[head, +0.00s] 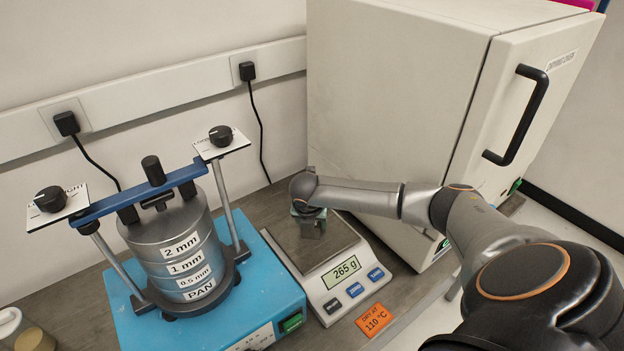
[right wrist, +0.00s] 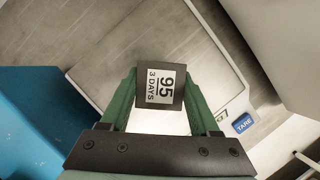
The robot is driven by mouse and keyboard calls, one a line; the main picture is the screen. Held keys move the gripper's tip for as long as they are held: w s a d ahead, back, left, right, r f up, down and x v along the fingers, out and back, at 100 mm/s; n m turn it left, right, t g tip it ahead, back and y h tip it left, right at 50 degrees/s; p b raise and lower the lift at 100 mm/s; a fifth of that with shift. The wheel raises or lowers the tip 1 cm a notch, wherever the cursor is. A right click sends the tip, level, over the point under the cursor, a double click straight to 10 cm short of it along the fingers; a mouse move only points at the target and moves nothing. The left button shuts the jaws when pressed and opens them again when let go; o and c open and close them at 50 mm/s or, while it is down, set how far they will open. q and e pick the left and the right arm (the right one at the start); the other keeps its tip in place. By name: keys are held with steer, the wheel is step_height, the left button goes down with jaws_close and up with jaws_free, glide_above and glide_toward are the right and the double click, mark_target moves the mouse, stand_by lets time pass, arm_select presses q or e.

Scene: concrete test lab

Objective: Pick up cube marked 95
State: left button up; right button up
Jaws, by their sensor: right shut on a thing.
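The cube marked 95 (right wrist: 161,86) is dark grey with a white label reading "95 3 DAYS". In the right wrist view it sits between the two green fingers of my right gripper (right wrist: 160,92), which is shut on it. In the head view my right gripper (head: 308,213) points down over the scale's plate, and the dark cube (head: 312,230) shows just below it. I cannot tell whether the cube rests on the plate or is slightly above it. The scale (head: 318,285) reads 265 g. My left gripper is not in view.
A sieve shaker with a blue base (head: 120,312) and stacked sieves (head: 178,252) stands left of the scale. A large drying oven (head: 390,95) stands close behind and to the right. An orange "110 °C" card (head: 374,320) lies in front of the scale.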

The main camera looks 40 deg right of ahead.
jaws_close()
